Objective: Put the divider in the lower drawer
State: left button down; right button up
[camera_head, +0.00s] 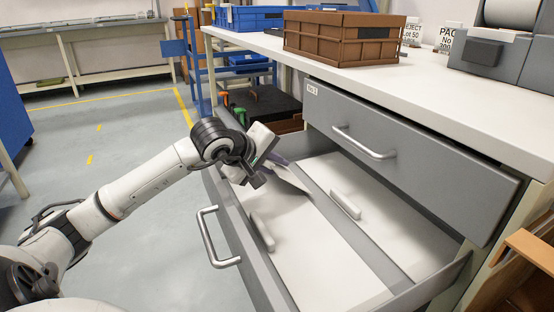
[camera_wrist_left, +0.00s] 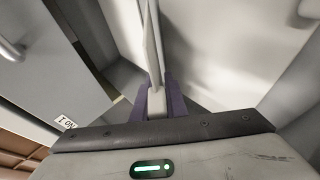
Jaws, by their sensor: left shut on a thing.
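The lower drawer (camera_head: 249,262) is pulled open below the shut upper drawer (camera_head: 410,160). My left gripper (camera_head: 272,168) is over the far left end of the open drawer. It is shut on the divider (camera_head: 291,178), a thin pale plate that slants down towards the drawer floor. In the left wrist view the divider (camera_wrist_left: 154,45) shows nearly edge-on between the purple fingers of the gripper (camera_wrist_left: 157,103). I cannot tell whether its lower edge touches the drawer floor. My right gripper is not in view.
The lower drawer's handle (camera_head: 210,240) sticks out in front. A brown crate (camera_head: 325,52) stands on the white worktop (camera_head: 430,88) above.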

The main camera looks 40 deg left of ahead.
pick_arm(q)
jog(key=c, duration=1.7)
grip_release()
jog(key=shift+r, duration=0.1)
jog(key=v, duration=0.9)
jog(key=shift+r, duration=0.1)
